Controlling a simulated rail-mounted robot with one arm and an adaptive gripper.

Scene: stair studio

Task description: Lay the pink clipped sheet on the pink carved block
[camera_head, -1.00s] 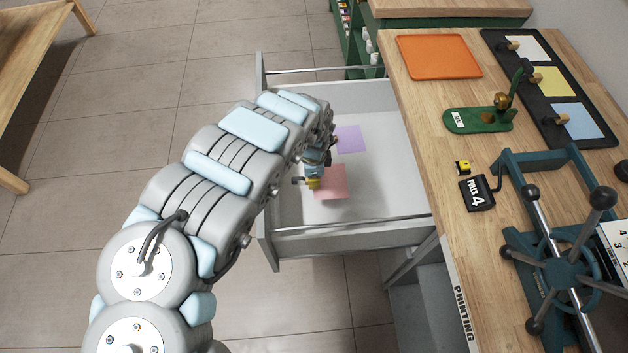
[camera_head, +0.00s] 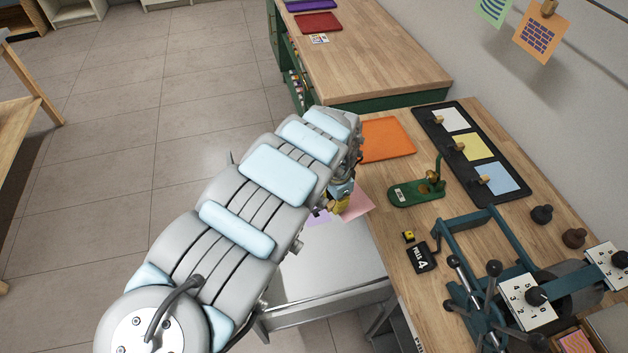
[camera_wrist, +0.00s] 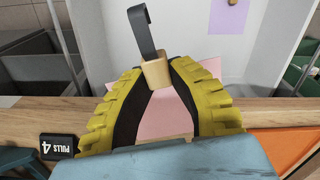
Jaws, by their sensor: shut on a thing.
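My gripper (camera_head: 340,201) is shut on the wooden clip (camera_wrist: 157,74) of the pink clipped sheet (camera_head: 358,203). In the head view the sheet sticks out to the right of the fingers, over the bench's left edge and the open drawer. In the wrist view the pink sheet (camera_wrist: 163,118) shows between the yellow ribbed fingers, and a dark curved strip rises from the clip. I cannot clearly make out the pink carved block. A pinkish patterned piece (camera_head: 577,342) shows, cut off, at the lower right of the head view.
On the bench are an orange tray (camera_head: 386,140), a green stand (camera_head: 415,193), a black rack (camera_head: 445,128), a "PULLS 4" counter (camera_head: 420,257) and a press with a spoked wheel (camera_head: 489,305).

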